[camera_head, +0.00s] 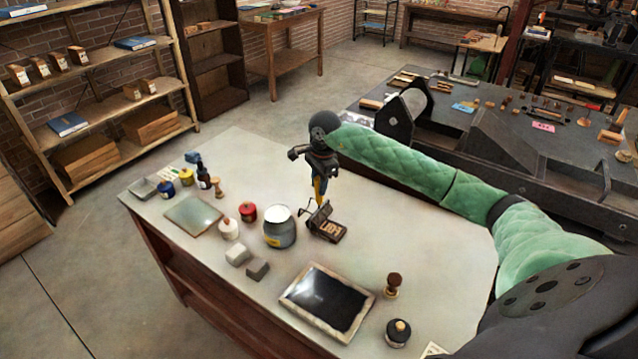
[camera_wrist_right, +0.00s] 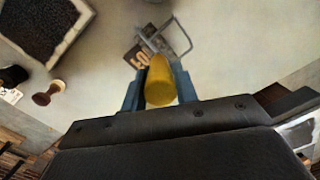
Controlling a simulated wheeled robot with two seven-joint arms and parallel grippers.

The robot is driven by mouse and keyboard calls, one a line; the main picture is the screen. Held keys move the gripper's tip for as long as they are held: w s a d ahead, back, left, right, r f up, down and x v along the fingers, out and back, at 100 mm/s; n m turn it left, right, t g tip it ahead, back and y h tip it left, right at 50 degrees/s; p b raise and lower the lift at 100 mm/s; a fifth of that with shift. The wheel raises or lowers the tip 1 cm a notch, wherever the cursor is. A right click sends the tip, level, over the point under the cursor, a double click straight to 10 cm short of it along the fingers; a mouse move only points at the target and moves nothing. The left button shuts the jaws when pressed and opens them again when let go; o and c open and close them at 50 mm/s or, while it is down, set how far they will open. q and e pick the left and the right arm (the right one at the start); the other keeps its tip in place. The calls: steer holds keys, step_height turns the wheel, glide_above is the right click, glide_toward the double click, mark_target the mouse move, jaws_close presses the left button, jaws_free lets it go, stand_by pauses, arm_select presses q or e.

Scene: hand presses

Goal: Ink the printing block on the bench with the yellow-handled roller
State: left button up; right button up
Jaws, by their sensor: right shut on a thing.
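My right gripper (camera_head: 319,184) is shut on the yellow handle of the roller (camera_head: 320,199). In the right wrist view the handle (camera_wrist_right: 160,80) sits between the blue fingers (camera_wrist_right: 160,92), with the roller's metal frame beyond it. The printing block (camera_head: 330,231) is a small dark block with raised tan characters, lying on the pale bench top (camera_head: 432,253). The roller's dark head is at the block's far-left side, partly over it. I cannot tell whether they touch. The block (camera_wrist_right: 140,54) is partly hidden by the handle in the wrist view. My left gripper is not in view.
A wood-framed tray with a black surface (camera_head: 328,302) lies nearer the front. A dark-knobbed stamp (camera_head: 393,285) and a round bottle (camera_head: 398,333) stand at right. Bench right of the block is clear.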

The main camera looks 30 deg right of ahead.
stand_by(0.3)
steer(key=shift+f+b, duration=0.35)
steer(key=shift+b, duration=0.05)
stand_by(0.4)
